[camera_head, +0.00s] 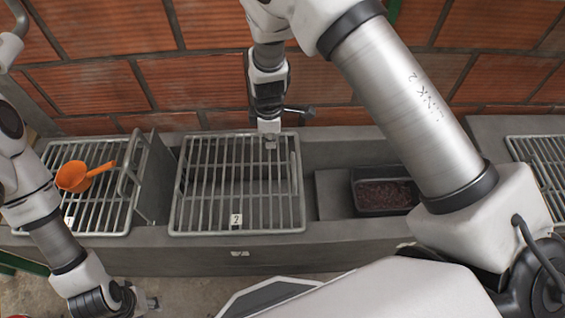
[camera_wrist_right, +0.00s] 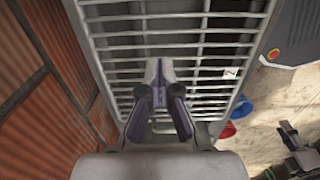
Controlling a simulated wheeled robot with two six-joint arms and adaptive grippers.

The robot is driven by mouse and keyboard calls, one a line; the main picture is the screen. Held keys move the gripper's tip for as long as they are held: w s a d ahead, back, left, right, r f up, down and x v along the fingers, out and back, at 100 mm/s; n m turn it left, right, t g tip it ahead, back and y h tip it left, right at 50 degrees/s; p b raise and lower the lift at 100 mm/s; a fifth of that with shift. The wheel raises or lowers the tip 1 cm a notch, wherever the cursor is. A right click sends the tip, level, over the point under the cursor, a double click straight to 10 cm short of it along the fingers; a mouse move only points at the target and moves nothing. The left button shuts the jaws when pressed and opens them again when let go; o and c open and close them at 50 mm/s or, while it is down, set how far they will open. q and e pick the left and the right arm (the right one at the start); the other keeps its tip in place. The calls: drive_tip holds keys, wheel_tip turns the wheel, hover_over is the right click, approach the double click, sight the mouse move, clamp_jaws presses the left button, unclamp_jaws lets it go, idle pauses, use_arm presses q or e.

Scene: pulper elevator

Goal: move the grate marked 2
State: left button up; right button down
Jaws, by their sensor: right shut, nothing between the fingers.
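The grate marked 2 (camera_head: 187,232) is a grey metal frame of bars with a white tag (camera_head: 236,219) on its front edge. It lies over the middle basin of the trough, and a raised handle runs along its right side. It also fills much of the right wrist view (camera_wrist_right: 205,42). My right gripper (camera_head: 269,143) is shut and empty, pointing down over the grate's back edge. In the right wrist view its fingertips (camera_wrist_right: 158,66) overlap the bars; I cannot tell whether they touch. My left gripper (camera_head: 146,303) hangs low in front of the trough, clear of the grate; its fingers are unclear.
Another grate (camera_head: 85,232) at left carries an orange scoop (camera_head: 75,177). Right of the middle grate is an open section with a dark tray (camera_head: 383,210) of reddish contents. A further grate (camera_head: 545,160) lies at far right. A brick wall (camera_head: 200,85) stands close behind.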

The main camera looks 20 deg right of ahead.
wheel_tip(320, 180, down, 10)
drive_tip(key=shift+b, duration=1)
drive_tip(key=d, duration=0.1)
drive_tip(key=s+d, duration=0.1)
drive_tip(key=d, duration=0.1)
drive_tip(key=shift+s+d+r, duration=0.15)
drive_tip(key=shift+d, duration=0.3)
